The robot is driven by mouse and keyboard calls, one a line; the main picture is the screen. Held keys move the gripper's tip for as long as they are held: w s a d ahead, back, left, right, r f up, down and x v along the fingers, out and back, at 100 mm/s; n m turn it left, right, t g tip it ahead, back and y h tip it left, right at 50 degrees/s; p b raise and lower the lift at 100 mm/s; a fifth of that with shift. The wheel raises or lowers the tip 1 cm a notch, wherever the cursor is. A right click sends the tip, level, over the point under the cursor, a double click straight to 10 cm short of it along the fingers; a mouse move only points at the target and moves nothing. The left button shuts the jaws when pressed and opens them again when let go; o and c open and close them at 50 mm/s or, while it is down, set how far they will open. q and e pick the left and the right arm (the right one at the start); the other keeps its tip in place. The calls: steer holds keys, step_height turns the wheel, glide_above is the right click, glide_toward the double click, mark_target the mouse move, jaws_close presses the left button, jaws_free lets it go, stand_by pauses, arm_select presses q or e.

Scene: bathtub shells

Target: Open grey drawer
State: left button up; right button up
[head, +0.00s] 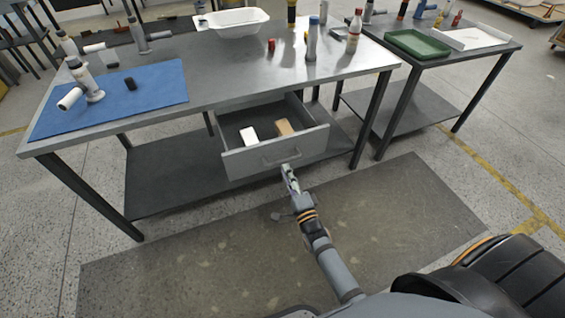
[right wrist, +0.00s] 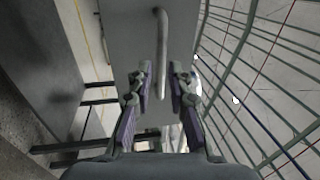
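The grey drawer (head: 254,158) under the steel-topped workbench is pulled well out, and its inside shows. A white block (head: 249,136) and a tan block (head: 284,127) lie in it. Its bar handle (head: 282,158) is on the front panel. My right gripper (head: 288,169) is at the handle. In the right wrist view, the fingers of my right gripper (right wrist: 161,88) are apart, with the handle (right wrist: 161,45) lined up between them and a gap on each side. I cannot tell whether they touch it. My left gripper is not in view.
The workbench (head: 225,78) carries a blue mat (head: 150,92), a white basin (head: 238,22) and several bottles. A second table (head: 455,50) with a green tray (head: 417,44) stands at the right. A dark floor mat (head: 400,215) lies clear before the drawer.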

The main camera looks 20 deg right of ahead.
steer(key=s+f, duration=0.1)
steer(key=s, duration=0.5)
steer(key=shift+s, duration=0.2)
steer(key=shift+d+f, duration=0.1)
steer(key=s+d+f+n+g, duration=0.1)
steer(key=s+f+n+g, duration=0.3)
steer(key=f, duration=0.9)
steer(key=s+d+f+n+g, duration=0.2)
steer(key=s+f+n+g, duration=0.25)
steer(key=f, duration=0.75)
steer(key=s+d+f+n+g, duration=0.2)
steer(key=s+f+n+g, duration=0.2)
steer(key=s+f, duration=0.6)
steer(key=s+d+f+n+g+h, duration=0.1)
steer(key=s+d+f+n+g, duration=0.15)
steer(key=s, duration=0.55)
steer(key=s+d+f+n+g, duration=0.1)
steer(key=s+f+n+g, duration=0.2)
steer(key=s, duration=0.5)
step_height(320, 180, up, 12)
steer(key=s+p, duration=0.1)
steer(key=p, duration=1.2)
steer(key=shift+s+g+p, duration=0.4)
